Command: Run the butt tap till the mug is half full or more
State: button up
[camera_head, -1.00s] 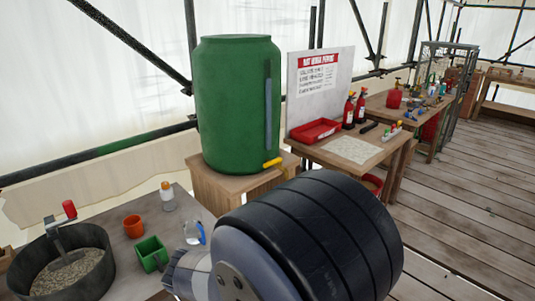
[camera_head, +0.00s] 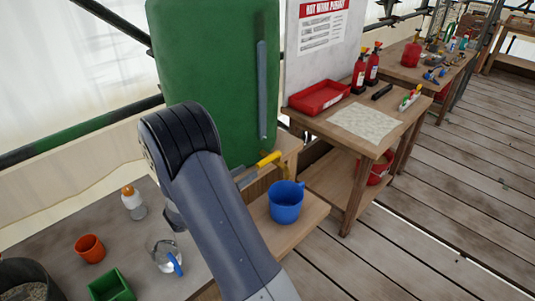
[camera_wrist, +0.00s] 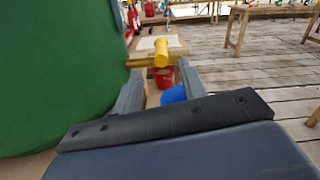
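The green butt (camera_head: 205,70) stands at the back, with a yellow tap (camera_head: 268,159) low on its right side. The blue mug (camera_head: 286,206) stands upright on a wooden shelf below the tap; no water stream shows, and I cannot see the level in it. My gripper (camera_head: 250,172) is at the tap, partly hidden by my arm. In the wrist view my gripper (camera_wrist: 160,82) has its two fingers apart, with the yellow tap (camera_wrist: 161,55) just ahead of and between the tips. The blue mug (camera_wrist: 174,94) shows partly behind the right finger.
A grey table (camera_head: 60,232) at left holds an orange cup (camera_head: 90,248), a green box (camera_head: 111,285), a clear jug (camera_head: 163,256) and a bottle (camera_head: 133,205). A wooden bench (camera_head: 405,118) at right carries a red tray (camera_head: 320,97) and extinguishers. The plank floor at right is clear.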

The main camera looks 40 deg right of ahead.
aim_at(274, 155)
jog(key=d, duration=0.3)
jog(key=d+p, duration=0.1)
jog(key=d, duration=0.5)
jog(key=shift+w+d+p, duration=0.25)
jog(key=shift+w+p, duration=0.05)
grip_shut()
